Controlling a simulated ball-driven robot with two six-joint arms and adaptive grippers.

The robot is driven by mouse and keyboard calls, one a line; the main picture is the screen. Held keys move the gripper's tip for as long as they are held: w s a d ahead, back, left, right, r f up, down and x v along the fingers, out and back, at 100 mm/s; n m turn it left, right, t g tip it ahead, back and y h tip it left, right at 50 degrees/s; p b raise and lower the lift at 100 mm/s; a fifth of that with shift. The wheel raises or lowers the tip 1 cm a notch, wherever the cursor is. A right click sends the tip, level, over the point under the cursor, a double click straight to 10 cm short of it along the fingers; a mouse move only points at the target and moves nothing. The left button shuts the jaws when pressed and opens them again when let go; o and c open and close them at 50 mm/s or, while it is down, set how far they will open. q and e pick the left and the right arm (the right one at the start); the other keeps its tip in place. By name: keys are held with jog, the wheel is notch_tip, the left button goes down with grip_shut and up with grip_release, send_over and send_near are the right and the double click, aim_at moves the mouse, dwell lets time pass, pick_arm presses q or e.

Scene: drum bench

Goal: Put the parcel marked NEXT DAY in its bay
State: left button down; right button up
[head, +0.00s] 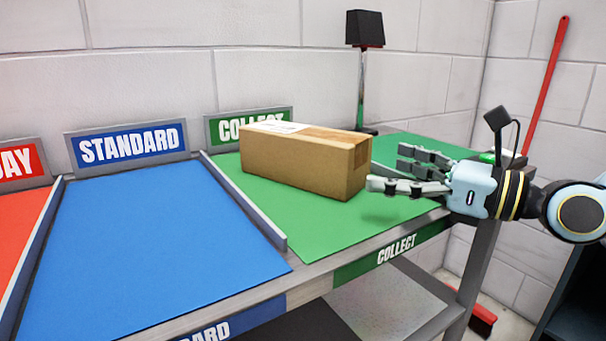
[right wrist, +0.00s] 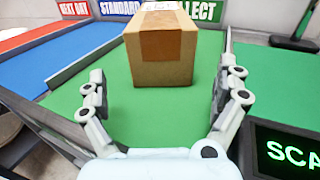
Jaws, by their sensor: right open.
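A brown cardboard parcel (head: 300,163) sits on the green COLLECT bay (head: 350,222), with a white label on top whose text I cannot read. It also shows in the right wrist view (right wrist: 163,58), straight ahead. My right gripper (head: 386,168) is open and empty at the parcel's right end. In the right wrist view its fingers (right wrist: 160,95) stand apart, left and right of the parcel's near end, with green surface between them. The red bay (head: 20,225) is at the far left; its sign reads NEXT DAY (right wrist: 74,8) in the right wrist view. My left gripper is not in view.
The blue STANDARD bay (head: 150,245) lies empty between the red and green bays. Low grey dividers (head: 243,200) separate the bays. A dark lamp (head: 365,28) stands behind the parcel. A dark screen with green letters (right wrist: 290,150) is at the right.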

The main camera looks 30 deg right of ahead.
aim_at(361, 163)
jog(key=shift+w+a+f+b, duration=0.15)
jog(key=shift+w+a+b, duration=0.1)
jog(key=shift+w+b, duration=0.25)
jog(key=shift+w+a+f+b, duration=0.15)
jog(key=shift+w+a+b, duration=0.1)
jog(key=shift+w, duration=0.4)
jog(key=shift+w+r, duration=0.15)
jog(key=shift+w, duration=0.05)
jog(key=shift+w+a+r, duration=0.1)
jog(key=shift+w, duration=0.35)
jog(key=x, duration=0.2)
jog(key=shift+w+a+r+b, duration=0.1)
jog(key=shift+w+a+b, duration=0.2)
jog(key=shift+x, duration=0.85)
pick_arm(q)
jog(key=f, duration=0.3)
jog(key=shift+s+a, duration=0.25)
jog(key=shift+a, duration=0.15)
pick_arm(e)
jog(key=shift+s, duration=0.1)
